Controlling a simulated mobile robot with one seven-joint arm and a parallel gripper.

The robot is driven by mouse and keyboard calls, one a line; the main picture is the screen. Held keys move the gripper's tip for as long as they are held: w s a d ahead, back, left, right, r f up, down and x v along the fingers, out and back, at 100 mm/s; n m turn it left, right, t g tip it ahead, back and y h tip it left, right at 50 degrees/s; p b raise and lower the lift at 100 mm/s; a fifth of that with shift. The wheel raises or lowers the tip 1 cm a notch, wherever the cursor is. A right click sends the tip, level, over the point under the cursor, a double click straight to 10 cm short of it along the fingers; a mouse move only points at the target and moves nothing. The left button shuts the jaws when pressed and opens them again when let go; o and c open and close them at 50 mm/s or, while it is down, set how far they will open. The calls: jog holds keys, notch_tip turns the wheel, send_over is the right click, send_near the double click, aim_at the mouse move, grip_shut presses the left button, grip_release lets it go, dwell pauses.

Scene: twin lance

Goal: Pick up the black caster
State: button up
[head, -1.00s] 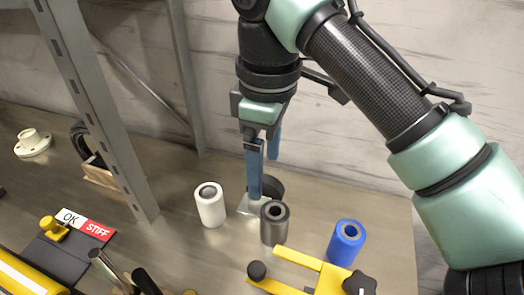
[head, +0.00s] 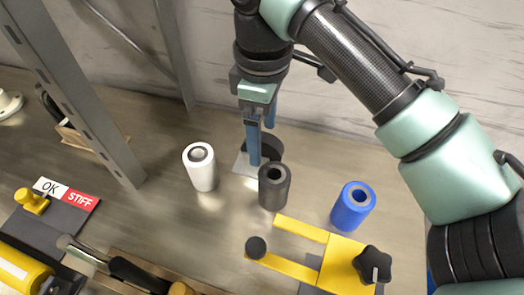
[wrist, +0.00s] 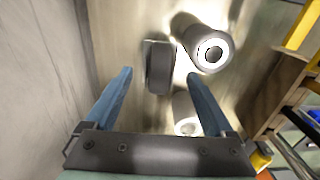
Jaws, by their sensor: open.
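The black caster (head: 268,147) is a dark wheel beside a pale flat plate at the back middle of the table. In the head view it is partly hidden by my blue fingers and by a dark grey cylinder in front. My gripper (head: 261,146) is open and points down at it. In the wrist view the caster (wrist: 160,68) lies between the tips of the open gripper (wrist: 160,76), with a gap visible on each side. I cannot tell how far the tips are above the table.
A white cylinder (head: 200,168) stands left of the caster, the dark grey cylinder (head: 273,188) just in front, and a blue cylinder (head: 352,207) to the right. A yellow fork-shaped fixture (head: 340,262) lies in front. A metal post (head: 75,95) rises at left; the wall is behind.

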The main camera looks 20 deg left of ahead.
notch_tip(320, 180, down, 4)
jog(key=shift+f+b, duration=0.2)
jog(key=shift+b, duration=0.15)
grip_shut()
